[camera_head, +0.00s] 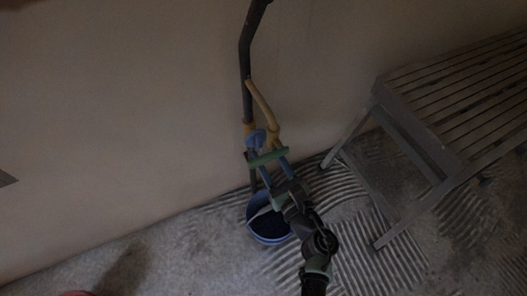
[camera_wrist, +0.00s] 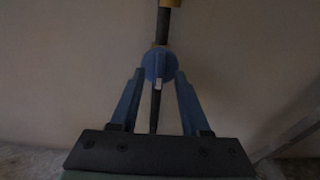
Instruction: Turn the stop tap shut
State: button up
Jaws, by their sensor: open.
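The stop tap (camera_wrist: 160,62) has a blue rounded handle with a small pale mark, on a dark upright pipe with brass-coloured fittings against the wall. In the head view its blue handle (camera_head: 257,138) shows low on the pipe. My gripper (camera_wrist: 160,76) is open, with one blue finger left and one right of the handle in the wrist view. The fingertips appear close to the handle; I cannot tell whether they touch it. In the head view my arm partly hides the area just below the tap.
A blue bucket (camera_head: 270,228) stands on the floor below the tap, partly behind my arm. A yellowish pipe (camera_head: 262,103) branches beside the dark pipe (camera_head: 247,60). A slatted trestle (camera_head: 455,100) stands at the right. The floor at left is mostly clear.

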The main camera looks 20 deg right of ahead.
jog(key=shift+w, duration=1.25)
grip_shut()
